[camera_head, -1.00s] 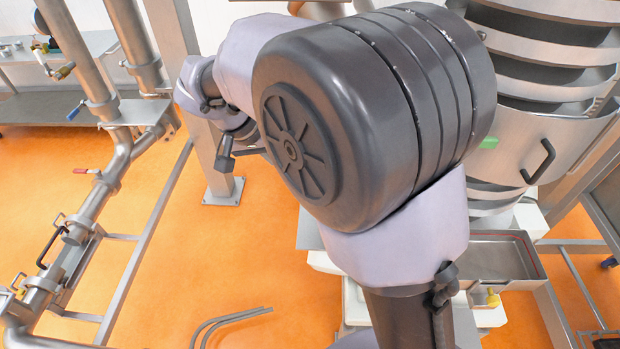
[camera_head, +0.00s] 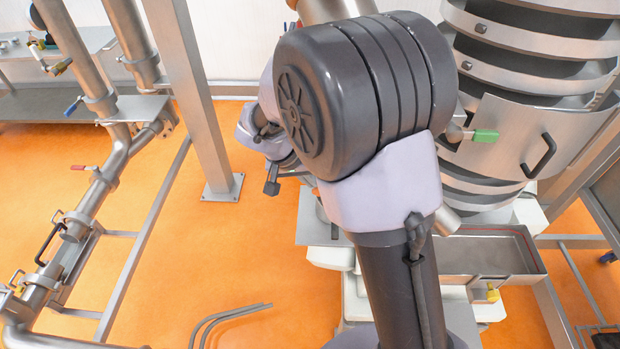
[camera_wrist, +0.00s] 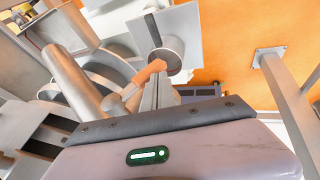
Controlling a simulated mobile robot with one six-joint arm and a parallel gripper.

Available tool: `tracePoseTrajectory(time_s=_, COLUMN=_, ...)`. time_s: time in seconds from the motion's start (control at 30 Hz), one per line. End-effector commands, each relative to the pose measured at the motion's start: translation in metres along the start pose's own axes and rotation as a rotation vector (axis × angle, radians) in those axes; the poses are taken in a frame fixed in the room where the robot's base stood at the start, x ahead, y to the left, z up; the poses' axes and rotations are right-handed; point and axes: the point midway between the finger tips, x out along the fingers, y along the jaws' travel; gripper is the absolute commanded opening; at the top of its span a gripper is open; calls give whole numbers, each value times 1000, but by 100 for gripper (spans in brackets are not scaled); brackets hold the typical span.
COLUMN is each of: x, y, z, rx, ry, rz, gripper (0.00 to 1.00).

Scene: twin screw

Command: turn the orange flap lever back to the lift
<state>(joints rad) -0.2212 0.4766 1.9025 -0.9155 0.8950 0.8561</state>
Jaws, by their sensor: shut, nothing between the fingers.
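The orange flap lever (camera_wrist: 148,73) shows in the wrist view, just above and left of my fingertips. It lies slantwise beside a round grey end piece and a flat grey plate (camera_wrist: 181,30). My gripper (camera_wrist: 159,80) is shut with nothing between its fingers. The fingertips are very close to the lever; I cannot tell whether they touch it. In the head view my arm hides the lever and my gripper's fingers.
A steel post (camera_head: 205,110) and pipework (camera_head: 110,165) stand to the left. A shallow steel tray (camera_head: 490,255) is at lower right. Orange floor is open at left.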

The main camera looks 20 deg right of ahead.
Motion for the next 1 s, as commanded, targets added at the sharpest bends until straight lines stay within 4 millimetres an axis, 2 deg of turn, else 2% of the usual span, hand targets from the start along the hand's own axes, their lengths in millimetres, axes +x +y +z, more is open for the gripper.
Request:
tracePoseTrajectory(time_s=0.47, x=9, y=-1, z=3, rx=-29, ry=9, rz=82, gripper=0)
tracePoseTrajectory(time_s=1.0, x=41, y=10, z=13, rx=-176, ry=58, rz=521, gripper=0)
